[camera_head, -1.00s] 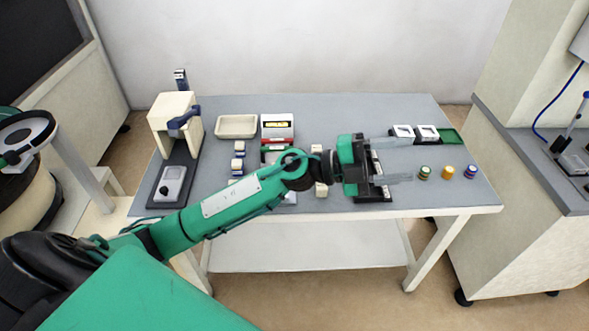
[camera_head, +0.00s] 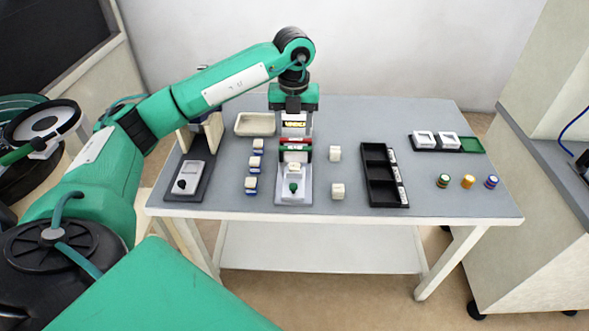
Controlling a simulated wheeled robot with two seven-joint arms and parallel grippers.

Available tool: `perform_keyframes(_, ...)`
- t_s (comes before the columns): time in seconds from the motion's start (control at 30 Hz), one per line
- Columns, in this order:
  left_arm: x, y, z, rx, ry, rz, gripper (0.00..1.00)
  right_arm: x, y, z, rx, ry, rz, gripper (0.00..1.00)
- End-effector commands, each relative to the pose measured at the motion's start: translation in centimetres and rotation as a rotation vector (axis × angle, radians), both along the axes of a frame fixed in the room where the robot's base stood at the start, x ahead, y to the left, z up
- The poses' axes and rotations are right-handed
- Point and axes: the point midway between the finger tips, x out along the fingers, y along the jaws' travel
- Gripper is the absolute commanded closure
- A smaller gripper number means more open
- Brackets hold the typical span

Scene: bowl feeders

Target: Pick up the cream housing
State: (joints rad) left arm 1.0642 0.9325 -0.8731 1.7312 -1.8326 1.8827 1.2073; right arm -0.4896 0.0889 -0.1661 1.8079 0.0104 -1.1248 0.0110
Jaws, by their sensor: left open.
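Several small cream blocks are on the grey table; I cannot tell for certain which one is the cream housing. Two stand alone right of the fixture, a far cream block (camera_head: 335,153) and a near cream block (camera_head: 338,191). Another cream block (camera_head: 294,168) sits in the white fixture (camera_head: 307,192), behind a green knob. Three pale blocks with blue parts (camera_head: 255,164) stand in a row left of the fixture. My left gripper (camera_head: 295,137) points down, open, over the back of the fixture, with its fingers apart. The right gripper is not in view.
A black compartment tray (camera_head: 372,178) lies right of the loose blocks. Several coloured cylinders (camera_head: 468,181) and white square parts (camera_head: 424,140) are at the right. A cream press-like device (camera_head: 205,133) stands left, partly behind my arm.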

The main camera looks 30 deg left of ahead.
Motion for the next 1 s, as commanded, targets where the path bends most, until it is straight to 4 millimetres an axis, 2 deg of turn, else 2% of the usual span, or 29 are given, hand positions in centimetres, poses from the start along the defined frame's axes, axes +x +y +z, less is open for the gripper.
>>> perform_keyframes(0.2,-0.1,0.0,-4.5,0.0,0.006,-0.002,0.47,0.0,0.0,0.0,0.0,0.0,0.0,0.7)
perform_keyframes(0.3,-0.1,0.0,-6.2,0.0,0.004,-0.003,0.47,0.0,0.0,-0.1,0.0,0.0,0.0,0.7)
perform_keyframes(0.57,0.0,-0.1,-8.2,-0.002,0.003,-0.003,0.47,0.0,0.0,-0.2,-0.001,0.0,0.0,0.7)
perform_keyframes(0.83,0.1,-0.1,-12.1,-0.003,0.003,-0.003,0.47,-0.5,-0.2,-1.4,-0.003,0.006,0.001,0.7)
perform_keyframes(1.0,0.1,-0.1,-13.0,-0.002,0.002,-0.004,0.47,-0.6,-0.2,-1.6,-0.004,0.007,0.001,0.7)
